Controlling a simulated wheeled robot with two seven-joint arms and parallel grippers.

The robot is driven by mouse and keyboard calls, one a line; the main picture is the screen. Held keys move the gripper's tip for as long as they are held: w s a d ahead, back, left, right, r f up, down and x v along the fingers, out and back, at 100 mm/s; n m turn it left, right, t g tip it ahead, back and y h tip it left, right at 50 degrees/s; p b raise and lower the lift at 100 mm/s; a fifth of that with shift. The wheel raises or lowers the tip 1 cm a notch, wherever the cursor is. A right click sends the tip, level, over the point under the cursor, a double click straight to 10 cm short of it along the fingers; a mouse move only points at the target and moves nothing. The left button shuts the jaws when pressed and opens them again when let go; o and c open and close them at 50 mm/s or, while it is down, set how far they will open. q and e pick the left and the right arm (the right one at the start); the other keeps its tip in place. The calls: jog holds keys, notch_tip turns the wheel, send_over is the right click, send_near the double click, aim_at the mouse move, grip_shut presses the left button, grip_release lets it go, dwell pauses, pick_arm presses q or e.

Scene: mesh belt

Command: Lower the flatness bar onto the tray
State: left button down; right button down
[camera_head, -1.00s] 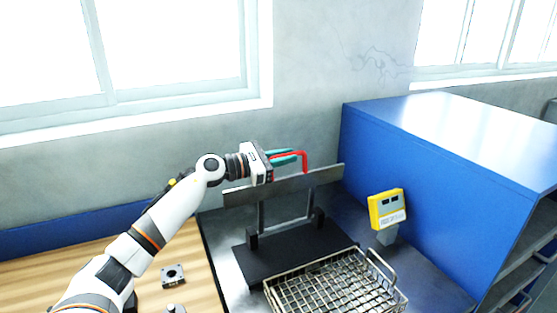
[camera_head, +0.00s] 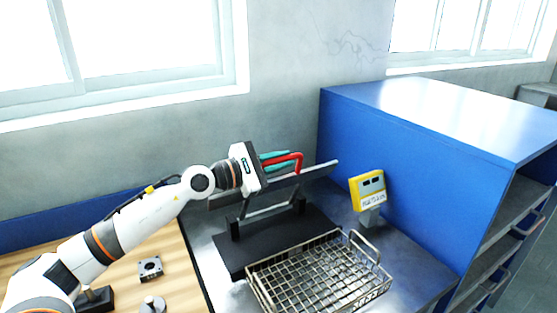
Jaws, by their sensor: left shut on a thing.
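The flatness bar (camera_head: 318,173) is a long grey plate with a red handle (camera_head: 298,162). It sits on two hinged arms above a black base (camera_head: 246,255) and is tilted, its face turned partly upward. My left gripper (camera_head: 281,158), with teal fingers, is shut on the red handle at the bar's top edge. The tray (camera_head: 320,272) is a wire mesh basket with a raised handle at its right, in front of the black base. The bar is well above and behind the tray, not touching it. My right gripper is out of view.
A yellow display unit (camera_head: 368,190) stands on a post right of the bar. A large blue cabinet (camera_head: 400,160) fills the right side. A wooden bench (camera_head: 180,262) at the left holds a small square metal part (camera_head: 150,268). The wall is behind.

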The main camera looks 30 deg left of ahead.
pick_arm(q)
jog(key=c, duration=1.5)
grip_release()
jog(key=shift+o, duration=0.2)
jog(key=shift+s+a, duration=0.1)
jog(key=shift+s+a+f+b, duration=0.25)
jog(key=shift+s+f+b, duration=0.1)
jog(key=shift+b, duration=0.15)
jog(key=b+v, duration=0.4)
jog(key=v, duration=0.7)
jog(key=shift+r+b, duration=0.3)
jog(key=shift+r, duration=0.15)
